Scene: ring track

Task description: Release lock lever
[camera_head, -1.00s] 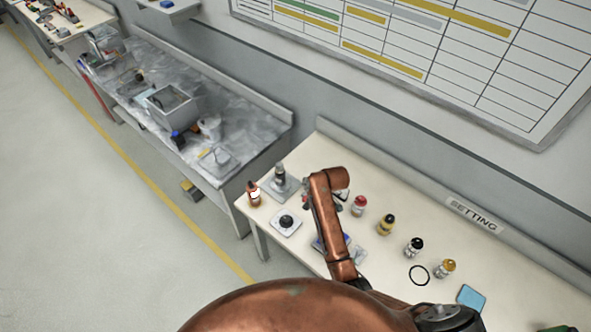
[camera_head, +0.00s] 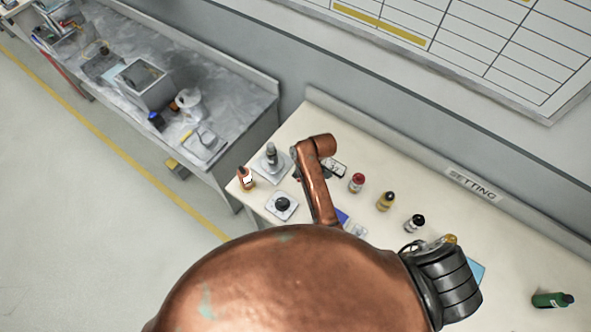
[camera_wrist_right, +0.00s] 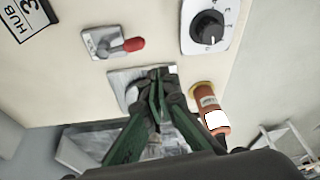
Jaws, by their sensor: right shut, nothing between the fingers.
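A lever with a red grip (camera_wrist_right: 133,44) sits on a small grey plate (camera_wrist_right: 101,46) in the right wrist view. I take it as the lock lever; I cannot make it out in the head view, where my arm covers that area. My right gripper (camera_wrist_right: 157,82) has green fingers brought together, with nothing between them. It is below the lever in the wrist picture, apart from the red grip, and in front of a grey pad (camera_wrist_right: 122,78). In the head view, my copper right arm hides most of this gripper. My left gripper is not in view.
A dial (camera_wrist_right: 208,27) and an orange bottle (camera_wrist_right: 210,112) are close to the right gripper. A dark upright piece (camera_head: 271,154) stands on a plate. Several bottles, including a red-capped one (camera_head: 356,183), line the table. A grey bench (camera_head: 235,95) stands at left.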

